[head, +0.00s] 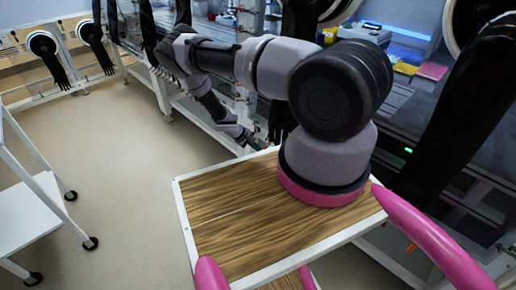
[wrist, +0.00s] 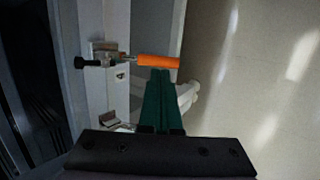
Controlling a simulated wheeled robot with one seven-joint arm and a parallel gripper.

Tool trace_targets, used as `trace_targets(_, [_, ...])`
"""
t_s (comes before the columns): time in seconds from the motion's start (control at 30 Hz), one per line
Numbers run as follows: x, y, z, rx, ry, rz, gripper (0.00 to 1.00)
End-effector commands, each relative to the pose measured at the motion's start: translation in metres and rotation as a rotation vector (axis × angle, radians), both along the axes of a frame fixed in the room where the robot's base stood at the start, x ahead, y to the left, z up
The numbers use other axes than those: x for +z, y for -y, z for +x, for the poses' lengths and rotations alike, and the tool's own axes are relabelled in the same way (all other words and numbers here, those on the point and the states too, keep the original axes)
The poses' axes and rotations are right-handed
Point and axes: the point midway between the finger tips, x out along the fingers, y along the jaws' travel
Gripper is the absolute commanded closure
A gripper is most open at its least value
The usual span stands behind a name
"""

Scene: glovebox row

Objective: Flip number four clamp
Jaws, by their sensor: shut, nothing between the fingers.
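A clamp with an orange handle (wrist: 158,61) is mounted on a pale upright frame post (wrist: 113,20) in the wrist view. Its metal bracket (wrist: 104,50) is on the post, and a black-tipped spindle (wrist: 80,62) points left. The handle sticks out to the right, roughly level. My gripper (wrist: 160,73) has its green fingers together and empty, with the tips just below the handle in the picture; I cannot tell whether they touch it. A small dark mark on the post below the clamp is too small to read surely. In the head view my gripper (head: 246,139) is low beside the glovebox frame, and the clamp cannot be made out.
A row of gloveboxes runs along the right and back, with black gloves (head: 47,58) hanging from ports. A white trolley (head: 35,207) stands at the left. The floor (head: 115,160) between is clear. A second metal bracket (wrist: 117,121) is lower on the post.

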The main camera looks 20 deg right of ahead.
Motion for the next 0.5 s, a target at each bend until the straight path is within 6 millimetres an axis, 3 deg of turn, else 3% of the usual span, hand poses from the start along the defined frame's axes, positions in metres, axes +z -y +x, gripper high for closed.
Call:
trace_targets(0.13, [-0.009,0.000,-0.001,0.007,0.035,-0.109,1.00])
trace_targets(0.5, [-0.027,0.006,0.001,-0.003,0.033,-0.100,1.00])
